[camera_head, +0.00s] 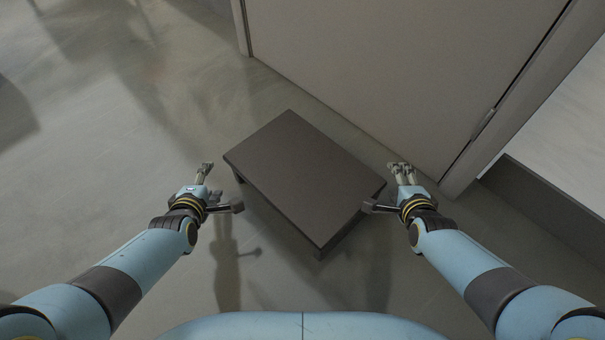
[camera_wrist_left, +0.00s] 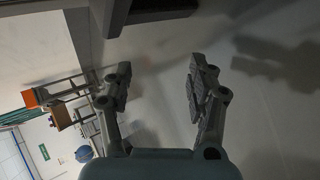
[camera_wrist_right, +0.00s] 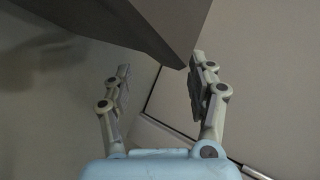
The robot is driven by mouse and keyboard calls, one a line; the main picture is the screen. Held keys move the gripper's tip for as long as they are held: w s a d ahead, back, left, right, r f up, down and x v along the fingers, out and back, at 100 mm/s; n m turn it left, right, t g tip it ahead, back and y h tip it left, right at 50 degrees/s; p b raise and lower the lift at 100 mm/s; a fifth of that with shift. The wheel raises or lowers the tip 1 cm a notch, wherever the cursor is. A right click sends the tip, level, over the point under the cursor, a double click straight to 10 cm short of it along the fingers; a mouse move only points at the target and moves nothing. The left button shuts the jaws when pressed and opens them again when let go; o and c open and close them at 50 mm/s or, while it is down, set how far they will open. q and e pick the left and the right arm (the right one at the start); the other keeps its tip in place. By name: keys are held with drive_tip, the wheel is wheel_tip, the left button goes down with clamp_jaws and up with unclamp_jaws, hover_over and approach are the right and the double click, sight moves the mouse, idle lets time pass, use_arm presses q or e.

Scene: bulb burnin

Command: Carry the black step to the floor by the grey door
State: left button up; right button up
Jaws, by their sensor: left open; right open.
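The black step (camera_head: 305,178), a low dark stool with a flat rectangular top, stands on the floor in front of the grey door (camera_head: 400,70). It sits at an angle between my two grippers. My left gripper (camera_head: 205,168) is open and empty beside the step's left corner; its open fingers show in the left wrist view (camera_wrist_left: 160,85). My right gripper (camera_head: 402,170) is open and empty just beyond the step's right corner. The right wrist view shows its spread fingers (camera_wrist_right: 157,85) with the step's dark edge (camera_wrist_right: 150,25) above them. No contact with the step is visible.
A dark baseboard (camera_head: 545,205) runs along the wall at right. Grey floor (camera_head: 90,150) is clear at left. The left wrist view shows a distant rack with an orange item (camera_wrist_left: 32,98).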

use_arm(q)
drive_tip(key=x, duration=0.2)
drive_tip(key=shift+w+f, duration=0.15)
drive_tip(key=shift+w, duration=0.05)
use_arm(e)
drive_tip(key=x, duration=0.2)
drive_tip(key=shift+w+f, duration=0.15)
drive_tip(key=shift+w, duration=0.05)
use_arm(q)
drive_tip(key=shift+d, duration=0.8)
use_arm(e)
drive_tip(key=shift+a, duration=0.8)
use_arm(q)
drive_tip(key=shift+d, duration=0.1)
use_arm(e)
drive_tip(key=shift+a, duration=0.1)
